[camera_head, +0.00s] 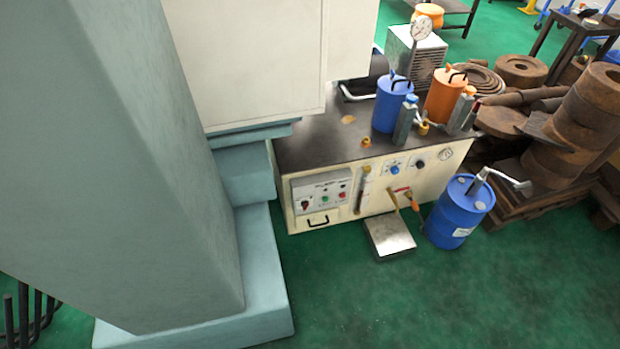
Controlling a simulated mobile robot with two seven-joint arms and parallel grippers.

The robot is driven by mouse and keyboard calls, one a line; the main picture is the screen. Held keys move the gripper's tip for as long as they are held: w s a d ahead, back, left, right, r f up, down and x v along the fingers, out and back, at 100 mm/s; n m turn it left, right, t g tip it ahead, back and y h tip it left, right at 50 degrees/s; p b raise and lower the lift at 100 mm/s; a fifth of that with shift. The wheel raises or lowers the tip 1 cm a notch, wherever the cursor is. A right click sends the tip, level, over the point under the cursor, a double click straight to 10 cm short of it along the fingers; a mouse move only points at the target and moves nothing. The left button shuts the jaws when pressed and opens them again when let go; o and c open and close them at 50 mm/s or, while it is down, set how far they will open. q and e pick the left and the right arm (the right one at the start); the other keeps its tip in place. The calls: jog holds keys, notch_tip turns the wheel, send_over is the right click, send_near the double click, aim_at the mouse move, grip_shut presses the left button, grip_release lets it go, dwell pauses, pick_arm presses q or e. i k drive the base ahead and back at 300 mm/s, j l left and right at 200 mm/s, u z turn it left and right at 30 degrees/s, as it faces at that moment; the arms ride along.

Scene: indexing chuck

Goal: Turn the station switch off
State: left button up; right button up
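A cream station cabinet (376,200) with a dark top stands right of the large grey-green machine. On its front left is a light grey control panel (321,194) with small red, green and dark controls and a black handle below. A dark and red knob (305,205) sits at the panel's left; I cannot tell whether it is the station switch or how it is set. A blue knob (395,169) and a black knob (420,163) sit on the upper right of the front. Neither of my grippers shows in this view.
The grey-green machine column (130,150) and its base fill the left. A metal step box (390,236) and a blue drum (459,211) stand before the cabinet. Blue and orange canisters stand on top. Rusty cylinders (581,118) are stacked right. Green floor in front is clear.

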aim_at(305, 204)
jog(key=i+l+u, duration=0.25)
jog(key=i+l, duration=0.2)
jog(key=l, duration=0.25)
jog(key=i+l+u, duration=0.15)
jog(key=l, duration=0.25)
jog(key=i, duration=0.1)
